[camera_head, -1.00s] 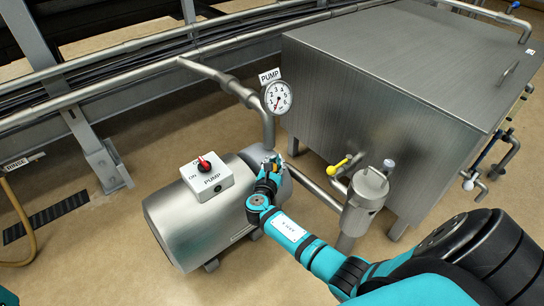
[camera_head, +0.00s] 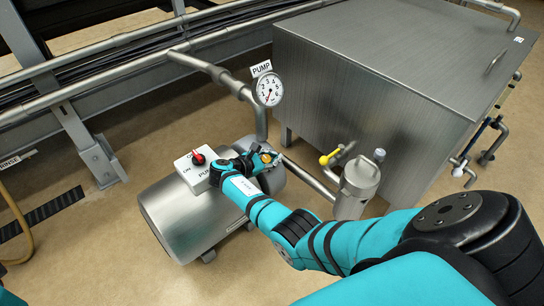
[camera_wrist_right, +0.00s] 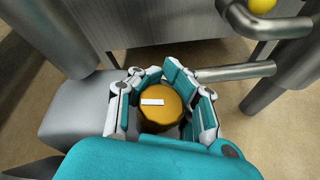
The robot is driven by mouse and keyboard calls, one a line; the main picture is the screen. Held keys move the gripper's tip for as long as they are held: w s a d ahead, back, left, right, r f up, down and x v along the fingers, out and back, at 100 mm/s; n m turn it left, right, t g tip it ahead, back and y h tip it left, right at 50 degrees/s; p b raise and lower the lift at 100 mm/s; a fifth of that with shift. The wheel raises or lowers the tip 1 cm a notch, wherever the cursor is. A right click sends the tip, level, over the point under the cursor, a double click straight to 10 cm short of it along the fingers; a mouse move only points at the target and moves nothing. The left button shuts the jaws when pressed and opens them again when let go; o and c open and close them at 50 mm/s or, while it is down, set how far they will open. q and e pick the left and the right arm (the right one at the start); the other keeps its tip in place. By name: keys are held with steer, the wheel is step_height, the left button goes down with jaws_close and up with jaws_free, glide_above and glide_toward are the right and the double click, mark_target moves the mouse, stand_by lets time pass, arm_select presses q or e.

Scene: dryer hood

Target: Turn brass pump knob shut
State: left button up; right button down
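The brass knob (camera_wrist_right: 161,112) is round with a short white bar on its top face. It also shows small at the end of my right arm in the head view (camera_head: 266,157), close to the grey cylindrical pump body (camera_head: 190,220). My right gripper (camera_wrist_right: 162,92) has its white and teal fingers on both sides of the knob, and they appear to touch it. The exact contact and the lower part of the knob are hidden. My left gripper is not in view.
A pump switch box with a red knob (camera_head: 198,159) sits on the pump body beside my right wrist. A round gauge (camera_head: 270,89) stands behind. A yellow-handled valve (camera_head: 329,158), a steel canister (camera_head: 357,189) and a large steel tank (camera_head: 400,75) are to the right.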

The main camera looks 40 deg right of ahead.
steer(key=shift+s, duration=0.1)
stand_by(0.4)
steer(key=c, duration=1.2)
jaws_free()
step_height(320, 180, up, 10)
